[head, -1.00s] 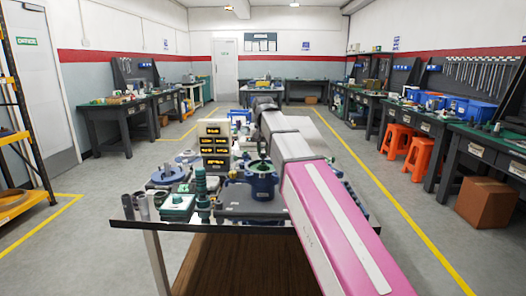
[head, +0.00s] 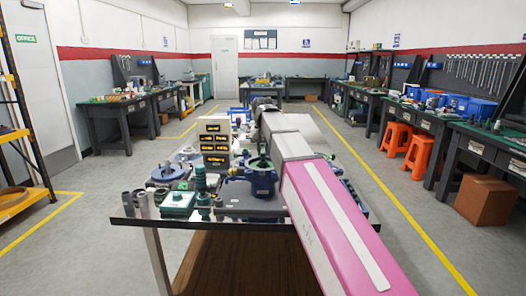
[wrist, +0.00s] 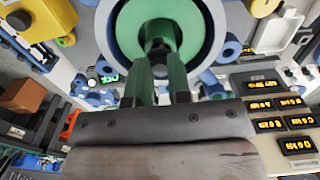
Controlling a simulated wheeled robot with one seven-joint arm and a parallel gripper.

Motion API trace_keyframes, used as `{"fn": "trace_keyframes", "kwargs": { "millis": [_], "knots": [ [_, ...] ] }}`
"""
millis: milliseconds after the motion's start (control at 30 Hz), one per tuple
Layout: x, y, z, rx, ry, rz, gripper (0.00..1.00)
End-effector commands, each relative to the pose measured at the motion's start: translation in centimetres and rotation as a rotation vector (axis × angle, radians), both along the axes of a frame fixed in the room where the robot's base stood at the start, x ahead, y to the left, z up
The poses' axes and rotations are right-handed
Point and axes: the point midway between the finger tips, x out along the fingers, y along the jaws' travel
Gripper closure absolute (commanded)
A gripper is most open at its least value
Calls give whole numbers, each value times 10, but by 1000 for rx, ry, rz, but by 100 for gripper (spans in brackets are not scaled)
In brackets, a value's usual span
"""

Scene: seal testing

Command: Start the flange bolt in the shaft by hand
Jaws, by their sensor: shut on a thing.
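In the wrist view my gripper (wrist: 160,88) has its two green-looking fingers together around a dark piece, which I take to be the flange bolt (wrist: 160,48). The dark piece lies over the middle of a round green part (wrist: 190,18) inside a pale grey-blue ring (wrist: 117,40). I cannot tell whether the bolt touches the shaft or is in its hole; the fingers and the bolt's head hide that spot. In the head view my arm hides the gripper. A blue housing with a green top (head: 262,182) stands on the bench beside my arm.
A display stack with orange readouts (head: 214,140) stands left of my arm and shows close by in the wrist view (wrist: 264,85). The bench (head: 145,222) is crowded with blue flanges (head: 167,174), grey cylinders and a green-topped box (head: 178,203). Open floor surrounds the bench.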

Motion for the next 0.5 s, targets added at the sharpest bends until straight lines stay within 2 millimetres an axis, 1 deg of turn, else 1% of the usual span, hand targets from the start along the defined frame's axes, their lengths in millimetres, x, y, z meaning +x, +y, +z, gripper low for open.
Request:
{"fn": "trace_keyframes", "kwargs": {
  "millis": [500],
  "knots": [
    [0, 0, -3, 0, 0, 0, 100]
  ]
}}
